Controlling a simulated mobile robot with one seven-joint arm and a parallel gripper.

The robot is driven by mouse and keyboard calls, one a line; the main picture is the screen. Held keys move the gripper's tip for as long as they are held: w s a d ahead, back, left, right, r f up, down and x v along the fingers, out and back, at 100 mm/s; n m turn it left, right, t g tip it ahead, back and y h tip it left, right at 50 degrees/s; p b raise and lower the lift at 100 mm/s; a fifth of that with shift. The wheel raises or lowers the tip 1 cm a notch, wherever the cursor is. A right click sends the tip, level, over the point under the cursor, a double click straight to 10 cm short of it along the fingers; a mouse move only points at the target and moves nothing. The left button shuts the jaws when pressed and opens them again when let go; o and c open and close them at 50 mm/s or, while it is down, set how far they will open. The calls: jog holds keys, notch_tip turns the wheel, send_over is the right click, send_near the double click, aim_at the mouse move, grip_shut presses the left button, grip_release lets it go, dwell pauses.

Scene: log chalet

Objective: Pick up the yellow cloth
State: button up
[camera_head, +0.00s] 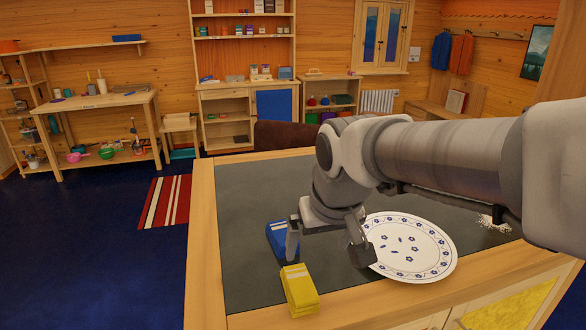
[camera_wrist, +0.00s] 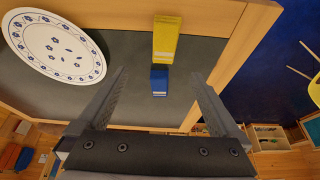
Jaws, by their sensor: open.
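The yellow cloth (camera_head: 301,291) is a folded, block-like bundle with a pale stripe, lying at the near edge of the dark table top. It also shows in the wrist view (camera_wrist: 166,36), at upper centre, reaching onto the wooden border. My gripper (camera_head: 326,252) is open and empty, above the table and apart from the yellow cloth, which lies nearer the front edge. In the wrist view the fingers (camera_wrist: 159,78) stand wide apart, with the yellow cloth beyond their tips.
A similar folded blue cloth (camera_head: 277,243) lies just behind the yellow one, partly behind a finger. A white plate with blue flowers (camera_head: 432,262) lies to the right, close to my gripper. The table's wooden border (camera_head: 203,240) surrounds the dark top, which is clear at back left.

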jog(key=a, duration=0.1)
send_near(299, 280)
jog(key=x, duration=0.5)
jog(key=shift+w+r, duration=0.1)
jog(key=shift+w, duration=0.05)
jog(key=x, duration=0.3)
jog(key=shift+f, duration=0.4)
jog(key=shift+w+a+f, duration=0.15)
jog(key=shift+f, duration=0.5)
jog(key=c, duration=1.2)
jog(key=shift+c, duration=0.2)
